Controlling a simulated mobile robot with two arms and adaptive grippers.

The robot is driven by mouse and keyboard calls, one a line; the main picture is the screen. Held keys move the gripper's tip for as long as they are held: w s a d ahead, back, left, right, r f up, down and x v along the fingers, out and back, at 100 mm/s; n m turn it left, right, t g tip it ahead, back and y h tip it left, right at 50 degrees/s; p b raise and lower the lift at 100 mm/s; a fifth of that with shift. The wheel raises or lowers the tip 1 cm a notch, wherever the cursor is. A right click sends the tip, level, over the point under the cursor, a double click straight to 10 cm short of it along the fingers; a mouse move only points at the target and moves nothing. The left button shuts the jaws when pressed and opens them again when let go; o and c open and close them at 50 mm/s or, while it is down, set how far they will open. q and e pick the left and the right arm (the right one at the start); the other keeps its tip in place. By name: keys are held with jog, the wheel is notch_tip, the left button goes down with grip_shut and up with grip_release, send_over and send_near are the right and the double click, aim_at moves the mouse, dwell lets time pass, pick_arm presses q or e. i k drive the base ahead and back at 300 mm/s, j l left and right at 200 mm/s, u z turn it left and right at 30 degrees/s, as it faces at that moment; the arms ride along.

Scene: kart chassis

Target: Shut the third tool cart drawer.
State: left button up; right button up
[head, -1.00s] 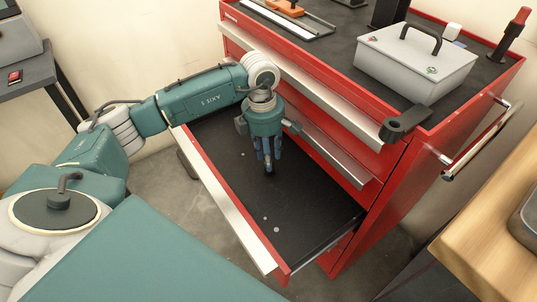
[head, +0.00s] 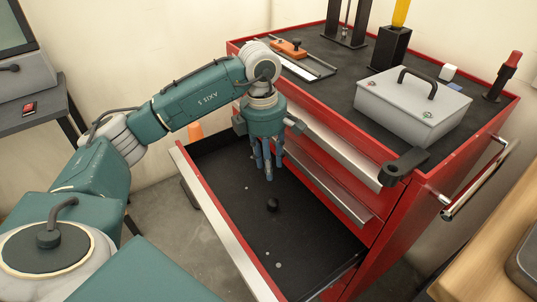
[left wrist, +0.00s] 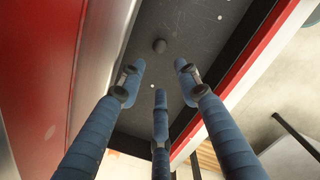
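The red tool cart (head: 385,215) stands at the right. Its third drawer (head: 225,235), black inside with a pale front edge, is pulled far out toward the left. The two drawers above it look shut. My left gripper (head: 268,175) hangs over the open drawer, fingers down, empty. The left wrist view shows its three blue fingers (left wrist: 158,85) spread apart over the drawer floor. My right gripper is not in view.
On the cart top are a grey box (head: 412,105) with a handle, an orange-handled tool (head: 290,48) and a black holder (head: 390,48). A wooden bench (head: 490,235) is at the right. A dark table (head: 35,100) is at the left. An orange cone (head: 195,131) stands behind the drawer.

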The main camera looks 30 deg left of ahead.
aim_at(294, 253)
jog(key=k, duration=1.5)
